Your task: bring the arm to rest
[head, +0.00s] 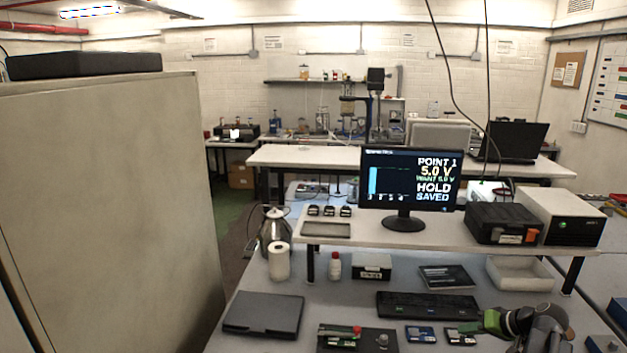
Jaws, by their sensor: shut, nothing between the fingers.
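My gripper (474,327) shows at the lower right, at the left end of my folded arm with its green and dark parts. It is shut and empty, low over the front of the bench (335,290), near two small blue-and-dark cards (420,334). Its tips are small and hard to make out, and I cannot tell whether it touches anything. The monitor (411,180) on the raised shelf reads "POINT 1", "5.0 V", "WANT 5.0 V", "HOLD", "SAVED".
A small board with a green and red part (339,336) and a dark box with a knob (381,341) lie left of my gripper. A closed laptop (263,314) is at left. A tall cabinet (110,200) blocks the left side.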

